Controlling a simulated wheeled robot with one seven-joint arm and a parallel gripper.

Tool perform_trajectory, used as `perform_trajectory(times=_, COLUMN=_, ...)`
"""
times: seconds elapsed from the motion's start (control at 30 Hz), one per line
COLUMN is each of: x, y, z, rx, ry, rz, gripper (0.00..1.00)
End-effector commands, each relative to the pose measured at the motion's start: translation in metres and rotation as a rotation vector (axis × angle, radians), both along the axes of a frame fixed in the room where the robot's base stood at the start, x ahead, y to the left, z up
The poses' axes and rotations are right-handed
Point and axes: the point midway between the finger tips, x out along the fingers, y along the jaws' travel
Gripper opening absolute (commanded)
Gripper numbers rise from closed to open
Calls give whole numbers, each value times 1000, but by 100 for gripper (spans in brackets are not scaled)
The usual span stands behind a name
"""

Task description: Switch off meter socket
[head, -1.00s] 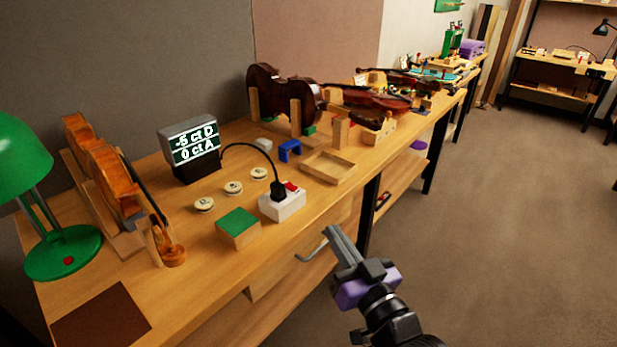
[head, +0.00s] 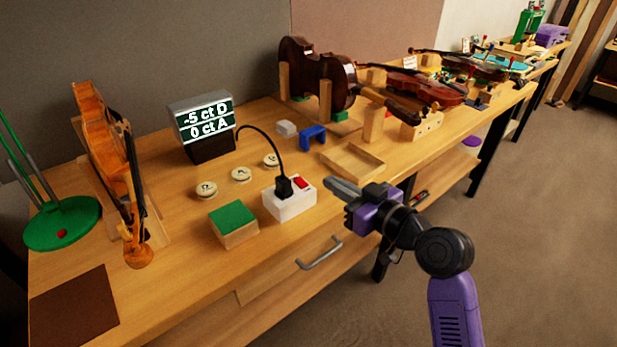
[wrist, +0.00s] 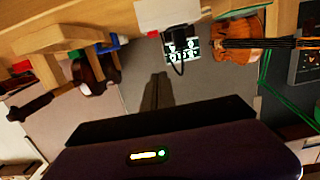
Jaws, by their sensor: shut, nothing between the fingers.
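The meter socket is a white block (head: 292,206) near the front edge of the bench, with a red switch (head: 302,183) on its right part and a black plug in its left part. A black cable (head: 270,145) runs from the plug to the meter (head: 203,127), whose lit display reads "-5 ct D, 0 ct A". My gripper (head: 330,183) is shut and empty, close to the right of the socket and apparently apart from it. In the wrist view the socket's white body (wrist: 168,15) shows at the top, beyond my closed fingers (wrist: 157,80).
A green-topped block (head: 233,222) stands left of the socket. A shallow wooden tray (head: 368,172) lies behind my gripper. Several round discs (head: 241,174), a blue bracket (head: 312,138) and violins (head: 323,75) sit farther back. A drawer handle (head: 320,254) juts from the bench front.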

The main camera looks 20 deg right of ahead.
Motion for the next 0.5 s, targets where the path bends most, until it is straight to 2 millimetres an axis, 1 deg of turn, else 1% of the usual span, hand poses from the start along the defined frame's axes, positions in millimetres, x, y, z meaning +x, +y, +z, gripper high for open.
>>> perform_trajectory(times=0.33, x=3, y=1, z=0, rx=0, ry=-1, rz=-2, gripper=0)
perform_trajectory(times=0.43, x=11, y=3, z=-1, rx=1, ry=-1, rz=-1, gripper=0)
perform_trajectory(times=0.5, x=21, y=6, z=-1, rx=0, ry=0, rz=-1, gripper=0)
